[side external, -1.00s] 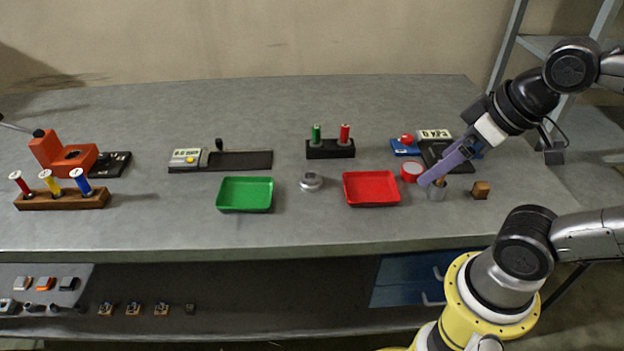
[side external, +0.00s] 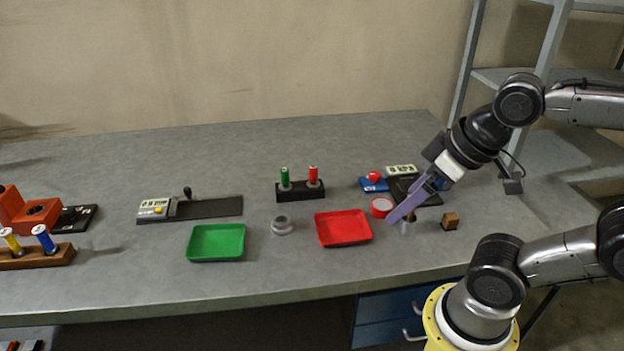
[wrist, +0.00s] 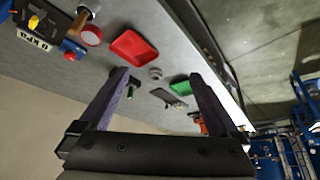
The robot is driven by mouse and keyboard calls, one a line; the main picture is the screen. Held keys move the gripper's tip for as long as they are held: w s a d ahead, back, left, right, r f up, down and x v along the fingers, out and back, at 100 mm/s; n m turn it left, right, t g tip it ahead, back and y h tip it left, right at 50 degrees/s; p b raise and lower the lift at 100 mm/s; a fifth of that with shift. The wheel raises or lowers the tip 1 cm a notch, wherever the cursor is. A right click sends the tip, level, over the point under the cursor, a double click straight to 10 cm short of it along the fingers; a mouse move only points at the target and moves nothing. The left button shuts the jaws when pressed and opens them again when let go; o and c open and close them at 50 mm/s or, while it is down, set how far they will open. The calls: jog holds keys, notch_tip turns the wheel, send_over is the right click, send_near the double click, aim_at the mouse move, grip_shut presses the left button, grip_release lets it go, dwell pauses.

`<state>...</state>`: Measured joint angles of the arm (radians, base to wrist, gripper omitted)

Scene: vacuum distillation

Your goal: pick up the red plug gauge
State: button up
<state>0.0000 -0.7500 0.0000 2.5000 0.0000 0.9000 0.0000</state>
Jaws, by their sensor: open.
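A red-handled plug gauge (side external: 313,175) stands upright in a black block (side external: 301,191) at the back middle, to the right of a green-handled one (side external: 284,178). There the green-handled gauge (wrist: 131,90) shows beside the left finger; I cannot make out the red one.
A red tray (side external: 343,228) and a green tray (side external: 216,242) lie in front of the block, with a round metal piece (side external: 282,226) between them. A wooden rack (side external: 40,257) is at left.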

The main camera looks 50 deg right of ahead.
jog(key=c, duration=0.6)
jog(key=shift+o, duration=0.2)
